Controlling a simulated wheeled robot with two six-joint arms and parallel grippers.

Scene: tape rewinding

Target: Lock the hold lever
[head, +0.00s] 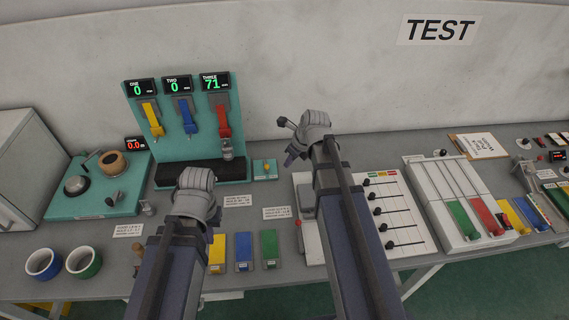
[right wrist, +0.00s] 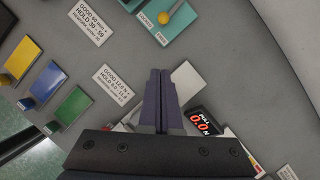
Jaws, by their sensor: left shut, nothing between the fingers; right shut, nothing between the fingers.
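No lever is clearly marked as the hold lever. A small teal plate (head: 260,174) with a yellow knob stands left of my right gripper (head: 290,157). In the right wrist view my right gripper (right wrist: 160,72) is shut and empty, short of a plain pale plate (right wrist: 187,82). My left gripper (head: 214,218) is shut and empty above the bench.
A red-lit PULL display (right wrist: 203,121) is beside my right fingers. Yellow, blue and green blocks (head: 269,248) lie in front. A white panel with several sliders (head: 408,246) is right of my right arm.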

